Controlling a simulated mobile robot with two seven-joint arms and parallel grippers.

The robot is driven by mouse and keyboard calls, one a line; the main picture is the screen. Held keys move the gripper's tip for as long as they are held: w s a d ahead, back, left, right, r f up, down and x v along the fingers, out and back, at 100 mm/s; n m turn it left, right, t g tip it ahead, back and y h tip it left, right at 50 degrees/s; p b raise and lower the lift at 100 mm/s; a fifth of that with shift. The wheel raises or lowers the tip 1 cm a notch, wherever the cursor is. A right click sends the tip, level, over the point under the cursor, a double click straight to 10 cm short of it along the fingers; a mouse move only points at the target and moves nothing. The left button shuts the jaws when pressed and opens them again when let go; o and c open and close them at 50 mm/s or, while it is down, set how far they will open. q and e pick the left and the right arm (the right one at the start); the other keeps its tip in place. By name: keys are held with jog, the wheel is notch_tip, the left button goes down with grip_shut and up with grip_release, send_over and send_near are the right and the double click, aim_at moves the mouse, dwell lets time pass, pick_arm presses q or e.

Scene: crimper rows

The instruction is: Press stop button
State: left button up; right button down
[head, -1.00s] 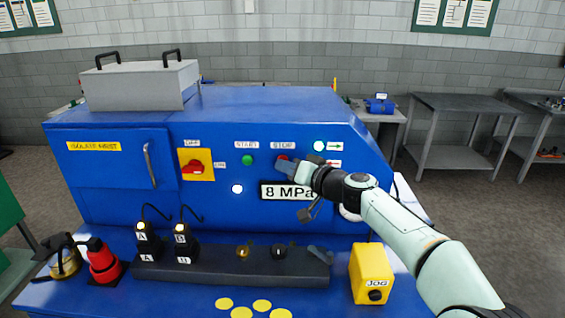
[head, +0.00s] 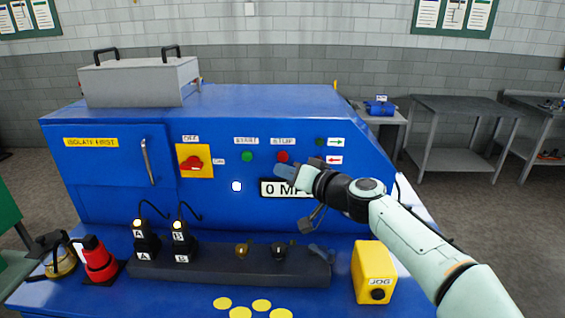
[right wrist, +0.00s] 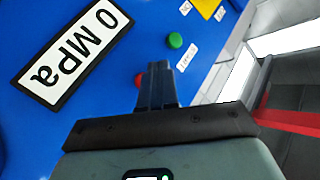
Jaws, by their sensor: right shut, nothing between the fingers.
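The red stop button (head: 283,157) is on the blue machine's front (head: 120,205), under a STOP label (head: 283,141). In the right wrist view the red button (right wrist: 138,80) shows partly behind my fingers. My right gripper (head: 280,169) is shut and empty, its tip just below the button in the head view; the right wrist view also shows its closed fingers (right wrist: 157,72). Whether it touches the button I cannot tell. The display (head: 275,187) reads 0 MPa, partly covered by my gripper. My left gripper is not in view.
The green start button (head: 247,157) is left of stop. A red switch on a yellow plate (head: 195,161) is farther left. Direction buttons with arrow labels (head: 335,142) are to the right. A yellow JOG box (head: 374,272) and a dark block (head: 225,265) stand below.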

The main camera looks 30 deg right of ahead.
jog(key=shift+s+a+b, duration=0.25)
jog(key=shift+s+a, duration=0.1)
jog(key=shift+s, duration=0.25)
jog(key=shift+s+a+b, duration=0.25)
jog(key=shift+s+a, duration=0.1)
jog(key=shift+s, duration=0.25)
